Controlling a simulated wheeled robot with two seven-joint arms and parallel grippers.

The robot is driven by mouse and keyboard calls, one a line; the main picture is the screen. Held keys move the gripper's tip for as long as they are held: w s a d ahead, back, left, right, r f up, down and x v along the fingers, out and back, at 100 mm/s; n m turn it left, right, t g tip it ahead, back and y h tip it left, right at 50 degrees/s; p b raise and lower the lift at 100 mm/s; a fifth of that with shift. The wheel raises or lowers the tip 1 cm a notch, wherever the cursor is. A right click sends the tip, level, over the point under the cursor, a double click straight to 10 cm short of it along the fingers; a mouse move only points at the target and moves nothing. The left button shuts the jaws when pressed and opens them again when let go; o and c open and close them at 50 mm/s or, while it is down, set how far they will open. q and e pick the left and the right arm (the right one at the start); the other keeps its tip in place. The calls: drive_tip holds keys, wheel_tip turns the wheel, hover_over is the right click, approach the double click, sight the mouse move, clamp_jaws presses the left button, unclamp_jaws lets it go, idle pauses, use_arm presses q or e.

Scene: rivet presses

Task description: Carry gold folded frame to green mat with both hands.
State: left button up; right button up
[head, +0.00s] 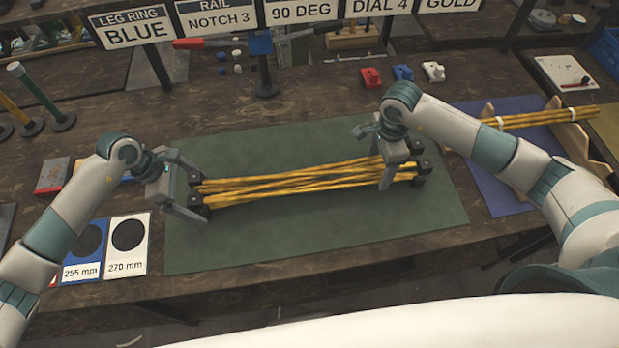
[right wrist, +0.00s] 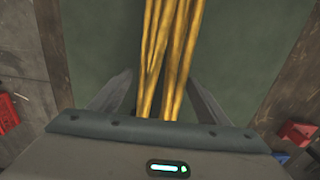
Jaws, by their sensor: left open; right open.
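The gold folded frame (head: 290,184) is a bundle of gold rods with black end blocks. It lies lengthwise across the green mat (head: 300,240). My left gripper (head: 200,190) is open around or beside the left end of the frame, with a finger on each side. My right gripper (head: 385,165) is open over the right end, just inside the black blocks. In the right wrist view the gold rods (right wrist: 170,60) run between the open fingers of my right gripper (right wrist: 163,95). Whether either gripper touches the frame cannot be told.
Label cards (head: 127,245) lie left of the mat. A blue mat (head: 485,185) with a wooden cradle and more gold rods (head: 540,118) is at right. Red (head: 371,77), blue and white blocks sit behind. Signs (head: 300,12) stand at the back. The mat's front part is clear.

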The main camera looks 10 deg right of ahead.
use_arm(q)
drive_tip(key=v, duration=0.9)
drive_tip(key=shift+a+r, duration=0.15)
drive_tip(key=shift+r, duration=0.15)
use_arm(e)
drive_tip(key=shift+r, duration=0.1)
wheel_tip(320, 180, up, 12)
idle(0.4)
idle(0.6)
